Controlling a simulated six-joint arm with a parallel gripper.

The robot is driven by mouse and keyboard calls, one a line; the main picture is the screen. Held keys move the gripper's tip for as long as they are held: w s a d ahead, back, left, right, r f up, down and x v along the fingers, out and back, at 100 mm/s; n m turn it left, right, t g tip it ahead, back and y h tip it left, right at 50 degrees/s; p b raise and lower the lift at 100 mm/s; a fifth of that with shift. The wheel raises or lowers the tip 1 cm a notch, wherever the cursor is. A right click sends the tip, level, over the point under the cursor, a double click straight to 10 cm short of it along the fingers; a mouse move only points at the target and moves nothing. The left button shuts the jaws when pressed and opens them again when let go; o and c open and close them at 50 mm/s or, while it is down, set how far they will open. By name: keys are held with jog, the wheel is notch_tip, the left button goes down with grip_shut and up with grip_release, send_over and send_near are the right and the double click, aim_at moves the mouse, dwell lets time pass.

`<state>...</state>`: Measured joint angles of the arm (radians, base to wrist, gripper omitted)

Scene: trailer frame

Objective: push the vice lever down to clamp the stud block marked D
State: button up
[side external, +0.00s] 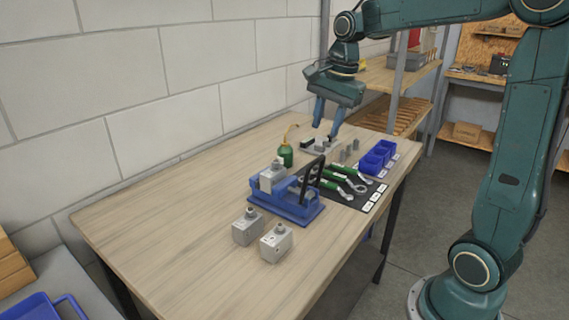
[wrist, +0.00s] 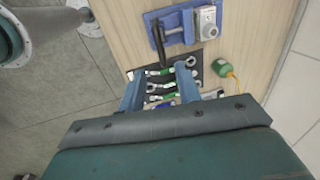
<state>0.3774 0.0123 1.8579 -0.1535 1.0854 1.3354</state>
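The blue vice (side external: 290,206) stands on the wooden table, and it also shows at the top of the wrist view (wrist: 157,22). A grey stud block (side external: 268,181) sits in the vice, also visible in the wrist view (wrist: 207,30); I cannot read a letter on it. The black vice lever (side external: 311,178) stands raised at the vice's right side. My gripper (side external: 325,133) is open and empty above the table's far end, behind the vice and well apart from the lever. In the wrist view its fingers (wrist: 160,76) are spread over the wrenches.
Two more stud blocks (side external: 248,229) (side external: 277,244) stand in front of the vice. Green-handled wrenches (side external: 340,184) lie on a black mat right of it. A green oil can (side external: 286,156) stands behind, and blue bins (side external: 375,160) stand at the right. The table's left part is clear.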

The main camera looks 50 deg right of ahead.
aim_at(317, 159)
jog(key=f, duration=0.2)
jog(key=w+f, duration=0.1)
jog(key=f, duration=0.5)
jog(key=shift+w+f, duration=0.15)
jog(key=shift+w, duration=0.15)
grip_shut()
